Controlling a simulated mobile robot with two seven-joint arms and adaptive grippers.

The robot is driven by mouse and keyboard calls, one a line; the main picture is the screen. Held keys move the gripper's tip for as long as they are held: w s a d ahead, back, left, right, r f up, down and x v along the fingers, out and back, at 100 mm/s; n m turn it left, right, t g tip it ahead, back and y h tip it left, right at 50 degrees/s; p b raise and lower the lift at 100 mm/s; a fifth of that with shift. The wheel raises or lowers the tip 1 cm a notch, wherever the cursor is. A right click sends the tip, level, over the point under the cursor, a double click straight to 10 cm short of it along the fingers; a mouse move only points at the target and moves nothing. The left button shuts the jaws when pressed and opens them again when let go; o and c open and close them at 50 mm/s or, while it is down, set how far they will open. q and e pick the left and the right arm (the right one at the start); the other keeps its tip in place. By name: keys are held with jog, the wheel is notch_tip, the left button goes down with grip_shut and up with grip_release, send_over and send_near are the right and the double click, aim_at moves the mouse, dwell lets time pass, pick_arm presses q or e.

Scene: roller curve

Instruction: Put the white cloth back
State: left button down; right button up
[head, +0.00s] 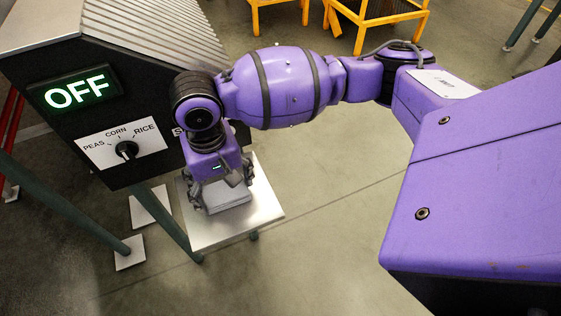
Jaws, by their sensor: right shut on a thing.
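A white folded cloth (229,200) shows as a small pale block at the small metal table (262,212). My right gripper (221,188) points down over the cloth and is shut on it. The gripper's fingers and wrist hide part of the cloth. I cannot tell whether the cloth rests on the tabletop or is held just above it. My left gripper is not in view.
A dark machine with a lit OFF sign (76,93) and a PEAS, CORN, RICE dial (126,150) stands close left of my right wrist. Its green legs (70,212) reach the floor. Yellow stands (372,20) are at the back. Open floor (320,250) lies right of the table.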

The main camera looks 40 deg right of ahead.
aim_at(224, 190)
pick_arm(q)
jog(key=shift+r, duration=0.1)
pick_arm(e)
jog(key=shift+r, duration=0.1)
jog(key=o, duration=1.1)
pick_arm(q)
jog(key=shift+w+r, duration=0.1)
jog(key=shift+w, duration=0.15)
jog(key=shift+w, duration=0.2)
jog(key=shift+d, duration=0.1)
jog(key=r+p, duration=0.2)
jog(key=p, duration=0.1)
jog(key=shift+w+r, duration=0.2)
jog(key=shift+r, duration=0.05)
pick_arm(e)
notch_tip(224, 190, up, 12)
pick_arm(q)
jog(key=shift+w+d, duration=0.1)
